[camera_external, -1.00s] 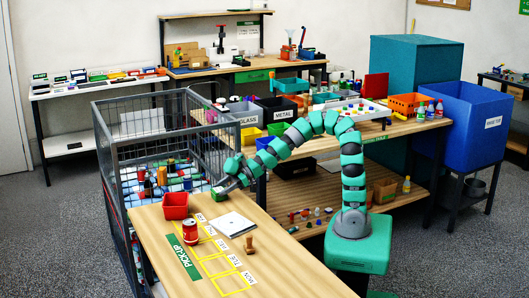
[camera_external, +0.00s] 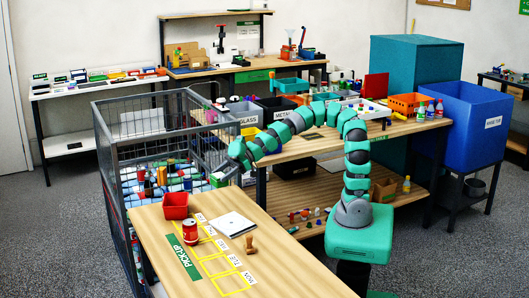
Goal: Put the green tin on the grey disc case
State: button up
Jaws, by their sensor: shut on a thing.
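My gripper (camera_external: 222,175) is at the far end of the wood-topped table, raised a little above its far edge. It is shut on the green tin (camera_external: 217,181), which is small here and partly hidden by the gripper. A flat, square, pale grey case with a dark edge (camera_external: 231,224), which looks like the grey disc case, lies on the table. It is in front of my gripper and apart from it, and its top is bare.
On the table stand a red bin (camera_external: 175,205), a red can (camera_external: 190,232) and a wooden stamp (camera_external: 250,245). A wire cage (camera_external: 112,150) of mixed items stands left of the table. A workbench (camera_external: 400,130) with bins is behind. The table's near part is clear.

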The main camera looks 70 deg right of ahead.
aim_at(235, 221)
jog(key=s+a+n+g+y, duration=0.2)
jog(key=s+a+n+g, duration=0.1)
jog(key=s+a, duration=0.75)
jog(key=f+b, duration=0.1)
jog(key=f, duration=0.2)
jog(key=w+a+f+b, duration=0.1)
jog(key=f+b, duration=0.1)
jog(key=f, duration=0.1)
jog(key=f+b, duration=0.2)
jog(key=f, duration=0.1)
jog(key=shift+w+a, duration=0.15)
jog(key=shift+a, duration=0.05)
jog(key=shift+r, duration=0.15)
jog(key=o, duration=1.1)
